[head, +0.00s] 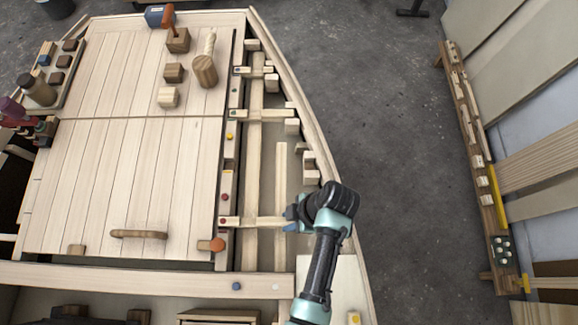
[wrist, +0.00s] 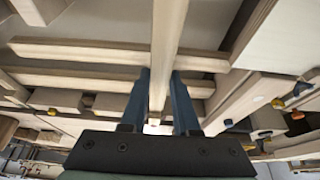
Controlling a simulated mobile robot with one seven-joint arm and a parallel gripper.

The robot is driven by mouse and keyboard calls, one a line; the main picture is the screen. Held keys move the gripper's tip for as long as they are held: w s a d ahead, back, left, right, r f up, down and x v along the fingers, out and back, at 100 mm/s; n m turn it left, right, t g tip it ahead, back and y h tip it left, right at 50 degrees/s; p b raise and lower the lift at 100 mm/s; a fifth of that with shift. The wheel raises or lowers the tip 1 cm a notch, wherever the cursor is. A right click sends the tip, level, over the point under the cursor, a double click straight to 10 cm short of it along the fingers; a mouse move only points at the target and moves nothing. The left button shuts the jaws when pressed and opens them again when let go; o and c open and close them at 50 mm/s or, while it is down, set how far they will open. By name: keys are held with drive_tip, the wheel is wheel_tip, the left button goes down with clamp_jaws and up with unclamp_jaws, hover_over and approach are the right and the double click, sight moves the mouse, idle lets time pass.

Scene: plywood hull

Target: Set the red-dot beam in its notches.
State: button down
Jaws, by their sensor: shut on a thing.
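The red-dot beam (head: 258,222) is a pale bar lying crosswise over the right-hand opening of the hull. Its left end, with a red dot, is over the dotted side rail (head: 226,180), just below a second red dot on that rail. My gripper (head: 292,213) is shut on the beam near its right end, by the curved hull side. In the wrist view the beam (wrist: 168,40) runs between my two blue fingers (wrist: 161,80), above lengthwise strips. I cannot tell whether either end sits in a notch; my gripper and arm hide the right end.
Other crosswise beams, including a green-dot beam (head: 262,114), lie farther up the opening. Right of the hull, the floor (head: 405,150) is clear.

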drive_tip(key=shift+f+b, duration=0.45)
drive_tip(key=shift+f, duration=0.2)
idle(0.4)
drive_tip(key=c, duration=0.6)
unclamp_jaws()
drive_tip(key=shift+r, duration=0.1)
drive_tip(key=v, duration=1.3)
